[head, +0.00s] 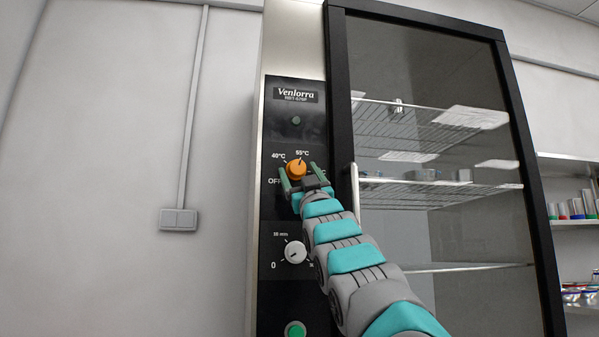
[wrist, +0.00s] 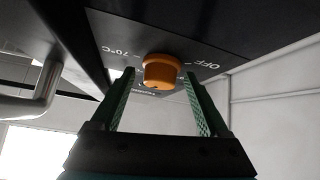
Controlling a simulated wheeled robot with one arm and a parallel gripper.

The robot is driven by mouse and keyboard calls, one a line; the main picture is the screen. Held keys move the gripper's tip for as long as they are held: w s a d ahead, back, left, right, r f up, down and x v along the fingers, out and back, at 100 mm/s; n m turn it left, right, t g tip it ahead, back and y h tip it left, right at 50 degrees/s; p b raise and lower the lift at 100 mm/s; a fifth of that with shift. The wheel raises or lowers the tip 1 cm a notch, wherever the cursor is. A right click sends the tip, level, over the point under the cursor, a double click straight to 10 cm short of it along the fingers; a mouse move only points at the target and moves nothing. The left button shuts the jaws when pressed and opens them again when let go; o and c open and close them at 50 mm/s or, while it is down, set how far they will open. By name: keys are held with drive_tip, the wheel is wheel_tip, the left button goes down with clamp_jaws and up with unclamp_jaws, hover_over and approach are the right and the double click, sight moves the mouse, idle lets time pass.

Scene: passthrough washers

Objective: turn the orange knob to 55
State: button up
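The orange knob (head: 296,169) is on the black control panel (head: 293,121), just below the 40°C and 55°C labels. A small mark shows between the knob and the 55°C label; I cannot tell clearly where the knob's own pointer is. My gripper (head: 301,174) is in front of the panel, with one finger on each side of the knob. In the wrist view the knob (wrist: 162,72) sits between the tips of my open gripper (wrist: 159,76). Gaps show beside the knob, and I cannot tell whether either finger touches it. My gripper partly covers the lower dial labels.
A white timer knob (head: 295,252) and a green button (head: 295,329) are lower on the panel. A vertical door handle (head: 355,195) stands close to the right of my gripper. The glass door (head: 430,240) shows wire racks inside. A wall switch (head: 178,219) is at left.

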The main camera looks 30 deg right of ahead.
drive_tip(key=shift+s, duration=0.1)
drive_tip(key=b+v, duration=0.5)
drive_tip(key=v, duration=0.2)
drive_tip(key=shift+s+f, duration=0.15)
drive_tip(key=shift+s, duration=0.1)
drive_tip(key=shift+a+f, duration=0.1)
drive_tip(key=shift+a, duration=0.05)
idle(0.4)
